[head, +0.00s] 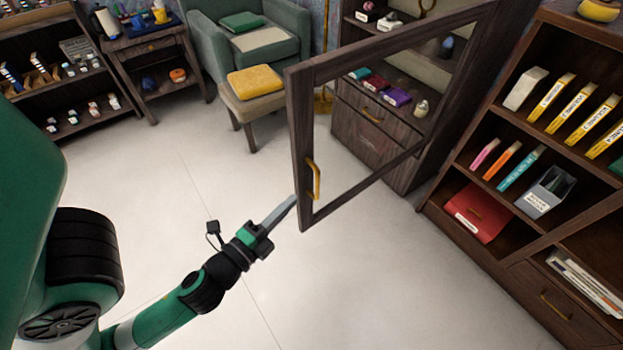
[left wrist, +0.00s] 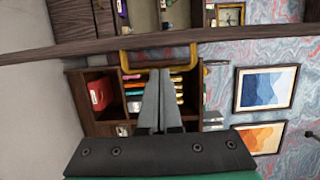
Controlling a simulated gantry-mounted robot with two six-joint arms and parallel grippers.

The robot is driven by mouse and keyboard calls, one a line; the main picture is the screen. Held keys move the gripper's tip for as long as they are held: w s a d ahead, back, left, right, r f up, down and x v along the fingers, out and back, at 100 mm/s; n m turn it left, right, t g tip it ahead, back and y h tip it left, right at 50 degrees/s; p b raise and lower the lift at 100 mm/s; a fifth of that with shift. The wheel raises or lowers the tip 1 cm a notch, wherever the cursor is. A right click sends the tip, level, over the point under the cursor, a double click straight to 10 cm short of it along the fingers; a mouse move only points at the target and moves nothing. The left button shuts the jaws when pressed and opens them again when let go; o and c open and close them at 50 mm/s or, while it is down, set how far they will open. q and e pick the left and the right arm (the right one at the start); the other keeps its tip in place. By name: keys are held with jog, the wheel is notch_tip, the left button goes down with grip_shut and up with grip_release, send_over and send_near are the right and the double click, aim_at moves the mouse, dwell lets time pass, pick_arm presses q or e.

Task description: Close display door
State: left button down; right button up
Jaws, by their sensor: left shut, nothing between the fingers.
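The display door (head: 297,120) is a dark wood frame with a see-through middle and a brass handle (head: 314,180). It stands swung open, out from the display cabinet (head: 378,146). My left gripper (head: 293,200) is shut and empty, its tips by the lower free edge of the door, close to the handle. In the left wrist view the door frame (left wrist: 230,49) crosses the top, and the handle (left wrist: 126,61) spans just beyond my shut fingertips (left wrist: 160,72). I cannot tell whether the tips touch the door. My right gripper is not in view.
A bookcase (head: 446,204) with books and a red box stands right of the cabinet. A green armchair (head: 207,42) and a footstool with a yellow cushion (head: 254,82) are behind the door. The pale floor (head: 160,180) around my left arm is clear.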

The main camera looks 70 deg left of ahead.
pick_arm(q)
jog(key=p, duration=0.3)
send_over(312, 195)
jog(key=shift+s+d+r, duration=0.2)
jog(key=shift+s+d, duration=0.05)
jog(key=shift+s, duration=0.15)
jog(key=shift+w+a+f, duration=0.1)
jog(key=shift+w+a, duration=0.2)
jog(key=shift+w, duration=0.1)
